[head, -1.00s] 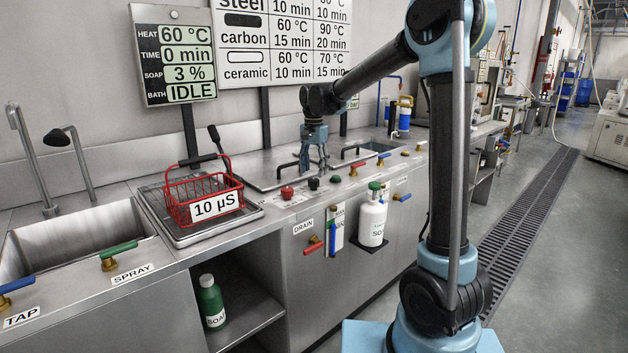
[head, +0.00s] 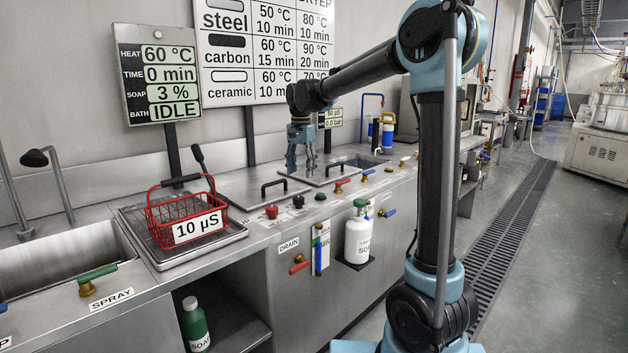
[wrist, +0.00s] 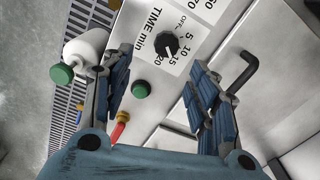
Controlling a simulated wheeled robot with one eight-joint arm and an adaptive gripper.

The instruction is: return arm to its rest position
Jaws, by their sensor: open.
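My gripper (head: 301,168) is open and empty above the steel counter, near the black lid handles and behind the row of knobs. In the wrist view, my gripper (wrist: 165,105) has its two fingers spread wide with nothing between them but the counter below. The black time knob (wrist: 166,45), a green button (wrist: 140,90) and a red-handled valve (wrist: 119,128) show beneath and between the fingers. My arm reaches from the column at the right over to the counter.
A red basket (head: 160,229) labelled 10 µS stands on a tray at the left. A white soap bottle (head: 357,236) hangs on the counter front. Handled lids (head: 262,192) lie close under the gripper. The floor (head: 560,270) at the right is clear.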

